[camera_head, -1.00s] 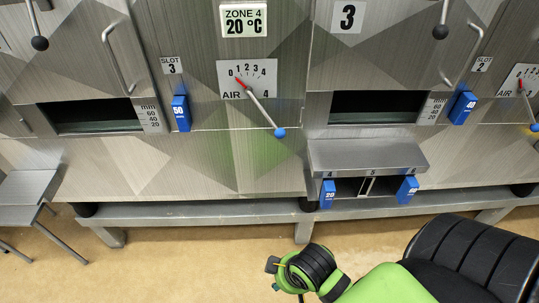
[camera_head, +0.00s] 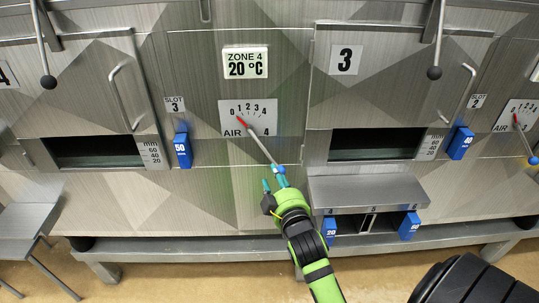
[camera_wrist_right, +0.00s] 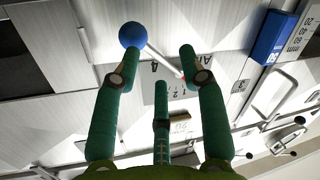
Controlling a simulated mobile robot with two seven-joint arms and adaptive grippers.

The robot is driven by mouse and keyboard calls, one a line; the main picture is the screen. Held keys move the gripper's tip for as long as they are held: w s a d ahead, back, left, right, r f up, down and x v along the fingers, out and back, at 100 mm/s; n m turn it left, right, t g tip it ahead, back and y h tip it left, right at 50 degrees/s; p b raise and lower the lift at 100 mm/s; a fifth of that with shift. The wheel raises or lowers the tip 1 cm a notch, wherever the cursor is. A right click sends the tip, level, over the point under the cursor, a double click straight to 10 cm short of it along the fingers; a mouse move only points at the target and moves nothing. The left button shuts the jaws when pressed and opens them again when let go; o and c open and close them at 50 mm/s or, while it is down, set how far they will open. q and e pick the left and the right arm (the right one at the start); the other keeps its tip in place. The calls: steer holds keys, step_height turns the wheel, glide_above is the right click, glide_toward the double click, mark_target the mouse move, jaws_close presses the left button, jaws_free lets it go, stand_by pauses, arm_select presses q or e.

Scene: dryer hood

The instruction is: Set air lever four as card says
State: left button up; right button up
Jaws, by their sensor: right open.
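Air lever four is a grey rod (camera_head: 262,149) with a blue ball knob (camera_head: 280,169) at its lower right end. Its red pointer is near 0 on the white AIR dial plate (camera_head: 232,110), marked 0 to 4, under the ZONE 4 20 °C sign (camera_head: 246,62). My right gripper (camera_head: 274,184) is open and empty, its fingertips just below the knob. In the right wrist view the knob (camera_wrist_right: 132,34) shows by the left finger's tip, and the rod runs between the fingers; contact cannot be told. My left gripper is not in view. I see no instruction card.
A blue slot 3 block (camera_head: 182,150) is left of the dial. A grey ledge (camera_head: 368,190) with blue blocks (camera_head: 329,230) below sits right of my gripper. Another air dial (camera_head: 515,114) is at the far right. A long door handle (camera_head: 123,98) stands out at left.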

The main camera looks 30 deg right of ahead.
mark_target(267, 153)
steer(key=shift+t+h, duration=0.3)
steer(key=shift+t, duration=0.2)
steer(key=w+d, duration=0.1)
steer(key=w, duration=0.1)
steer(key=w+d+r+p, duration=0.1)
steer(key=w, duration=0.2)
steer(key=w+d+r, duration=0.1)
steer(key=w, duration=0.1)
steer(key=shift+w+d+p, duration=0.1)
steer(key=shift+w+p, duration=0.1)
steer(key=shift+p, duration=0.15)
jaws_close()
